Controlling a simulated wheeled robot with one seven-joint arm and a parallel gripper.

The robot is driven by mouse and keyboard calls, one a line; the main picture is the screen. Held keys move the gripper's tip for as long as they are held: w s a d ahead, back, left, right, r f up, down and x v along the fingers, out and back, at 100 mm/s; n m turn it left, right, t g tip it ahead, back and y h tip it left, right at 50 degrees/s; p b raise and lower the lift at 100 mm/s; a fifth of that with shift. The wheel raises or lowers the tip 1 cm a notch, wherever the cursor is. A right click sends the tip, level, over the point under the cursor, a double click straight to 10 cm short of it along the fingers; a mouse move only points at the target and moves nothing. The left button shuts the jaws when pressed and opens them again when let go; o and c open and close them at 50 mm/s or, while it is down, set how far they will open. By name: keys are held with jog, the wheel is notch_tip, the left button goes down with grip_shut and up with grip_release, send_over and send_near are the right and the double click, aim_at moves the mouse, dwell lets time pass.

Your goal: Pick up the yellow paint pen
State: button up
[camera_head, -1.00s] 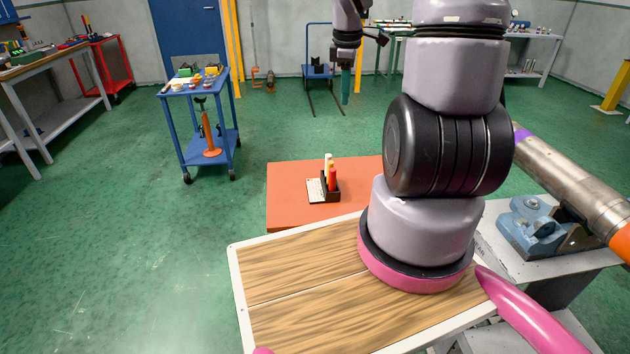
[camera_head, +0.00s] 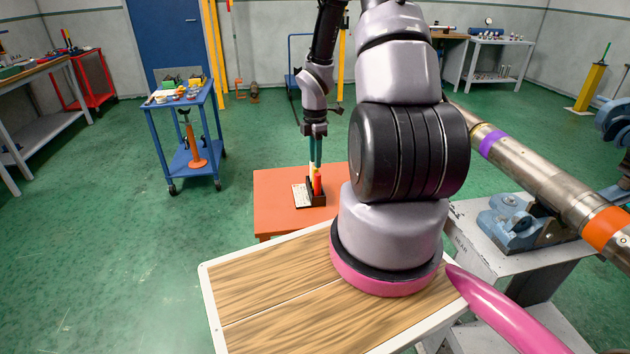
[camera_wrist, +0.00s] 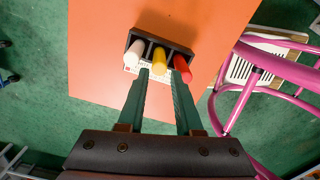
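The yellow paint pen (camera_wrist: 159,60) stands in the middle slot of a small dark holder (camera_wrist: 173,43) in the wrist view, between a white pen (camera_wrist: 142,57) on the left and a red pen (camera_wrist: 182,68) on the right. In the head view the yellow pen (camera_head: 311,171) shows only partly, behind the red pen (camera_head: 317,184). My gripper (camera_wrist: 159,76) is open and points down over the holder. Its two green fingers reach toward either side of the yellow pen. In the head view the fingertips (camera_head: 315,165) are at the pen tops; I cannot tell whether they touch.
A blue cart (camera_head: 183,135) stands to the left. A large steel pipe (camera_head: 540,175) in a blue vise (camera_head: 520,222) is at the right.

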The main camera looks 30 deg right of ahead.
notch_tip(320, 180, down, 4)
jog(key=shift+d+f, duration=0.1)
jog(key=shift+f, duration=0.1)
grip_shut()
